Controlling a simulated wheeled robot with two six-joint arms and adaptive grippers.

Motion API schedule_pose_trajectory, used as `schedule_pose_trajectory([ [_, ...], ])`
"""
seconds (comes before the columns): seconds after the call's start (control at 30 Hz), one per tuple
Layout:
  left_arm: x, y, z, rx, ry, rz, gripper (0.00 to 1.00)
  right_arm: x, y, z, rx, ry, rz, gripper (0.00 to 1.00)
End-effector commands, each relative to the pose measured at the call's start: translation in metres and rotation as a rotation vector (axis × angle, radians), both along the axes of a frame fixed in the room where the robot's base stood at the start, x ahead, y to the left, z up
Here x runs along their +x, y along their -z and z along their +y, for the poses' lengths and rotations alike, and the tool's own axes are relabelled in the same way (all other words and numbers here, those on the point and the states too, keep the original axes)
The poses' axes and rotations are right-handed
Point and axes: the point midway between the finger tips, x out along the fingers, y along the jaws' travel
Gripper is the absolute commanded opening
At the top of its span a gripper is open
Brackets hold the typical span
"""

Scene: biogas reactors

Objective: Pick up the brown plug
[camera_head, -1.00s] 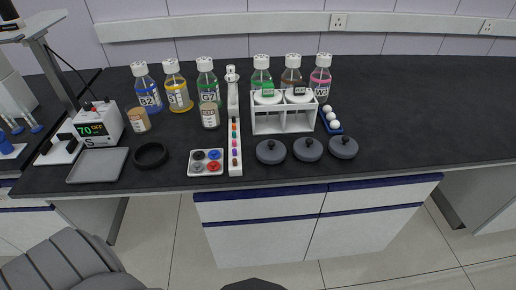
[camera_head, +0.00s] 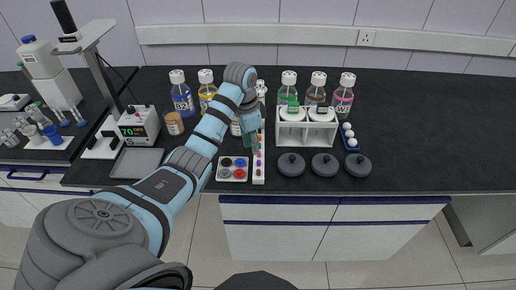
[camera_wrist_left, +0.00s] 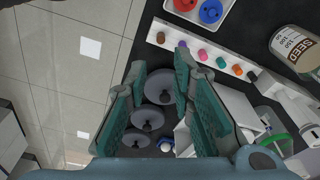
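The brown plug (camera_wrist_left: 160,37) sits at one end of a white strip (camera_wrist_left: 210,60), in a row with purple, pink, teal and orange plugs. In the head view the brown plug (camera_head: 259,170) is small, near the strip's front end. My left gripper (camera_wrist_left: 160,65) is open and empty, its teal fingers spread either side of grey lids seen beyond them. In the head view my left gripper (camera_head: 250,138) is over the back part of the strip, behind the brown plug, and hides some of the row. My right gripper is not in view.
A tray of coloured discs (camera_head: 233,175) lies just left of the strip. A white bottle rack (camera_head: 306,138) and several grey lids (camera_head: 291,165) stand to its right. Bottles line the back. The black bench (camera_head: 430,130) is clear at the right.

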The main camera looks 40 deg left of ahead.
Motion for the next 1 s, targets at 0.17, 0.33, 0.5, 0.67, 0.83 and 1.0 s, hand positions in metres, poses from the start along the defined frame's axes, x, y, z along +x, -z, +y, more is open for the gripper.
schedule_pose_trajectory([
  [0.17, 0.004, 0.058, -0.004, -0.002, 0.0, 0.003, 0.22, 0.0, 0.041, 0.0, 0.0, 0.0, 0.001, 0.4],
  [0.33, 0.007, 0.078, -0.005, -0.001, -0.002, 0.001, 0.22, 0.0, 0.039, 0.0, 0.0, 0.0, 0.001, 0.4],
  [0.5, 0.012, 0.109, -0.006, -0.001, -0.003, 0.003, 0.22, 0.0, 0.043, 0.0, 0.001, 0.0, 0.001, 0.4],
  [0.67, 0.014, 0.128, -0.007, 0.002, -0.001, 0.0, 0.22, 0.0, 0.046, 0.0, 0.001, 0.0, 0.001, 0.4],
  [0.83, 0.014, 0.127, -0.007, 0.002, -0.001, -0.001, 0.22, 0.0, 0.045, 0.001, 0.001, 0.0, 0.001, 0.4],
  [1.0, 0.014, 0.127, -0.007, 0.002, -0.002, -0.001, 0.02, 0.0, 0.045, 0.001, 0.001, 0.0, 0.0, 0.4],
])
